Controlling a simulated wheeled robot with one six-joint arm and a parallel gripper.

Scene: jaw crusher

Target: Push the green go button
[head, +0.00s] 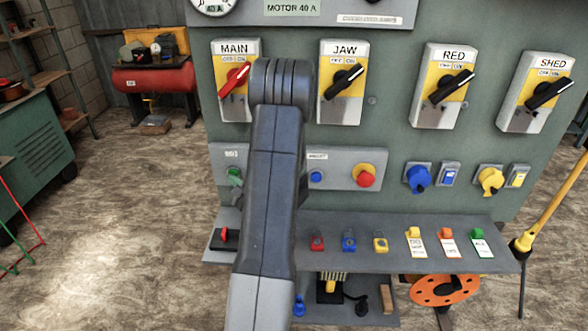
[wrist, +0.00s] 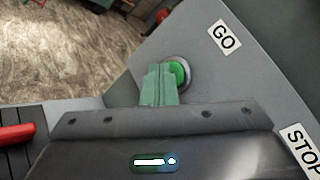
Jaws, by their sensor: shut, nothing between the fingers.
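The green go button (wrist: 178,72) sits in a round grey collar on a grey panel, beside a white GO label (wrist: 224,37). In the head view the green button (head: 235,174) shows just left of my arm. My gripper (wrist: 160,70) is shut and empty, its pale green fingers pointing toward the button. In the wrist view the fingertips overlap the button's left edge. I cannot tell whether they touch it. In the head view my arm hides part of the panel around the button.
A red mushroom button (head: 365,178) and a small blue button (head: 316,176) are right of my arm. A STOP label (wrist: 300,145) shows at the wrist view's lower right. Rotary switches line the panel above. A shelf (head: 450,258) with coloured padlocks and tags juts out below.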

